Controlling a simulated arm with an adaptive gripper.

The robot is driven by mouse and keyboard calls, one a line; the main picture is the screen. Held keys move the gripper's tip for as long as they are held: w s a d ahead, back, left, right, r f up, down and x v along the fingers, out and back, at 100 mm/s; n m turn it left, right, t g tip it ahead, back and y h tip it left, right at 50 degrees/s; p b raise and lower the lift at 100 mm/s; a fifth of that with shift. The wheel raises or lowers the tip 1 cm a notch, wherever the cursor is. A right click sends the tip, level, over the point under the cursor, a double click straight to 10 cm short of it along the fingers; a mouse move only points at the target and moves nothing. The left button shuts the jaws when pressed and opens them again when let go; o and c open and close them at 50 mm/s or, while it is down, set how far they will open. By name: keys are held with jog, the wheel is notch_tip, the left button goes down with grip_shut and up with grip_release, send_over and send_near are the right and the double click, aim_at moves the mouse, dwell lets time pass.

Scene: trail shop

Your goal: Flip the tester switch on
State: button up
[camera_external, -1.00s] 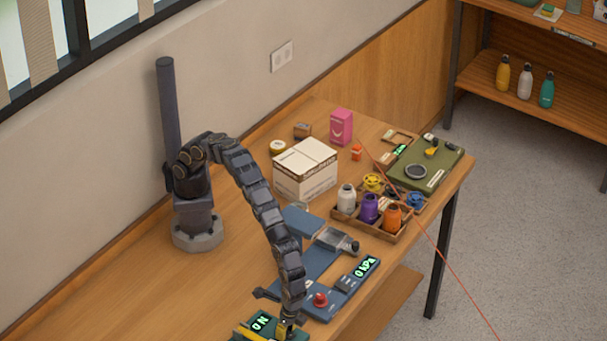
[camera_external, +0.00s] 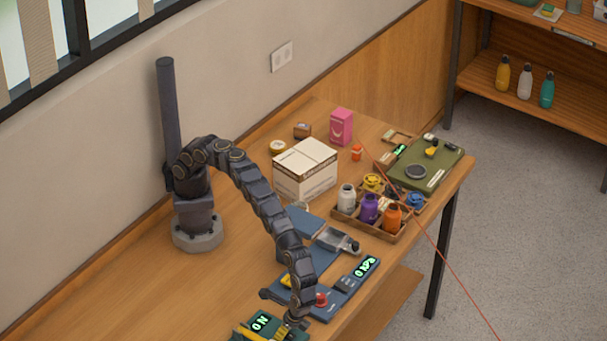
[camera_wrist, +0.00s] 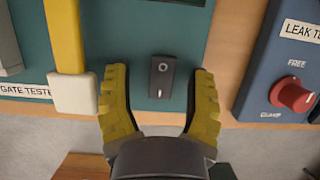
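The green gate tester (camera_external: 262,323) lies at the bottom edge of the external view; its lit display reads "0 N" or "ON", I cannot tell which. In the wrist view its teal panel (camera_wrist: 222,12) carries a small black switch (camera_wrist: 161,76) with a pale ring mark near its top. My gripper (camera_wrist: 159,82) is open, with one yellow finger on either side of the switch and visible gaps to it. In the external view my gripper (camera_external: 294,323) is at the tester's right end, and the switch is hidden there.
The tester's yellow bar with a white end (camera_wrist: 73,92) is close to my left finger. The blue leak tester (camera_external: 350,284), with a red knob (camera_wrist: 292,96), lies to the right. A wooden tray of bottles (camera_external: 345,216) and a white box (camera_external: 305,172) stand farther back.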

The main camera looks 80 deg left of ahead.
aim_at(294, 338)
jog(key=shift+w, duration=0.1)
jog(key=v, duration=0.7)
jog(key=shift+r, duration=0.25)
dwell(0.5)
